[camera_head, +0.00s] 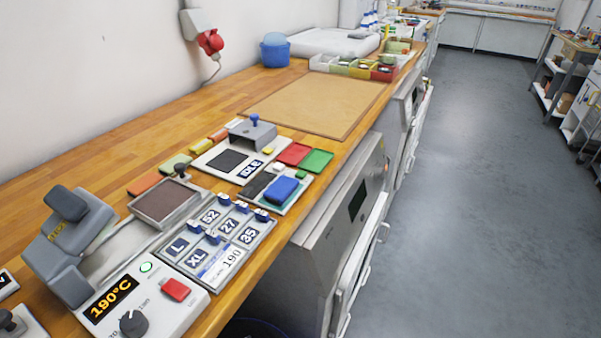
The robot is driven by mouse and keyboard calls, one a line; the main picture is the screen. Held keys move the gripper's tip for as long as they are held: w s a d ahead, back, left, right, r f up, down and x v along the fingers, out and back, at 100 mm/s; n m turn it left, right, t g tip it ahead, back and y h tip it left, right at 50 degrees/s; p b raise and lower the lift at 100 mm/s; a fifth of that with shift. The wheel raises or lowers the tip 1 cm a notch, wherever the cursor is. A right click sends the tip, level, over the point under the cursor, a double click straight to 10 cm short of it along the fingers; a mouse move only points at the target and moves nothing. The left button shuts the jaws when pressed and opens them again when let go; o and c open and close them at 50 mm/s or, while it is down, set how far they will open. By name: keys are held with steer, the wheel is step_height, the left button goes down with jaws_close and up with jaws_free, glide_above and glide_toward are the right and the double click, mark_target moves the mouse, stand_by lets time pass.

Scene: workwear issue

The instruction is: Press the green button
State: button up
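A small round green-ringed spot (146,267) is on the white control panel (193,312) at the lower left. I cannot tell whether it is a button or a lamp. My gripper is not in view.
A grey press-like device (70,235) stands left of the panel. Size tags (222,238), a grey device marked IDLE (251,132) and a blue pad (283,189) crowd the wooden bench (60,160). A tan mat (315,104) lies bare behind them. The grey floor (470,200) at right is clear.

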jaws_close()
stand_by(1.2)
